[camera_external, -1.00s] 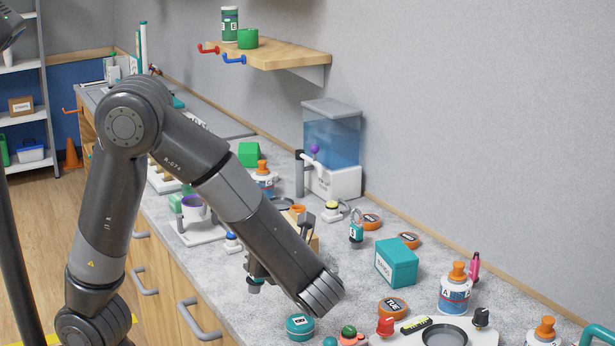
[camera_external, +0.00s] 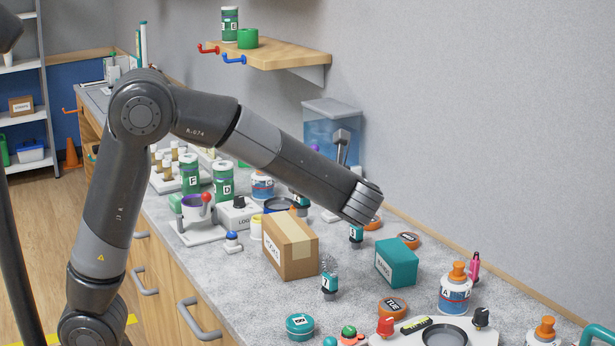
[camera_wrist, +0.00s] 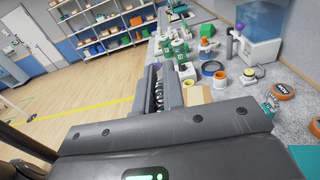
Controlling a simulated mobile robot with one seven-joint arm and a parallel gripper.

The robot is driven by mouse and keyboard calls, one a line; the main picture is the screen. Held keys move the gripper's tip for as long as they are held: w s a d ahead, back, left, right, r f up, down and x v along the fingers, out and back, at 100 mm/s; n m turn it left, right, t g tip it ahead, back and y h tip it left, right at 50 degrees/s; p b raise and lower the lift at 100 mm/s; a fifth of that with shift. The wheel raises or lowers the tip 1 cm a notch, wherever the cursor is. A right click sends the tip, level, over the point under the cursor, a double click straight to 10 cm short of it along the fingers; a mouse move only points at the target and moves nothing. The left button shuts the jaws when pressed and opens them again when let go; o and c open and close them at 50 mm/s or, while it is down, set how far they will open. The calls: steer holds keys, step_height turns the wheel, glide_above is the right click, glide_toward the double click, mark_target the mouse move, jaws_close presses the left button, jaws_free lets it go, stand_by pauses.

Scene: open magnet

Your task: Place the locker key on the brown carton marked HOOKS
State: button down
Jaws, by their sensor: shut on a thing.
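The brown carton marked HOOKS (camera_external: 290,250) stands upright on the grey counter, its top bare where it shows. In the wrist view its tan top (camera_wrist: 198,96) lies just right of my jaws. My gripper (camera_external: 300,201) shows only in part below my forearm, over the carton's far side; its height above the top is unclear. In the wrist view my gripper (camera_wrist: 162,90) looks shut. A small teal bit, which I take to be the locker key (camera_external: 303,210), shows at the fingertips; its shape is mostly hidden.
A teal thing marked 7 (camera_external: 329,283) with a coil stands close right of the carton. A teal padlock marked 3 (camera_external: 355,236) and a teal box (camera_external: 396,264) stand further right. Green jars (camera_external: 223,180) and a cup stand crowded behind.

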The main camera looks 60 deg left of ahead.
steer(key=w+a+f, duration=0.4)
steer(key=a+f, duration=0.5)
steer(key=a, duration=0.4)
steer(key=shift+f, duration=0.15)
steer(key=shift+a, duration=0.1)
steer(key=c, duration=1.5)
jaws_free()
steer(key=shift+f, duration=0.15)
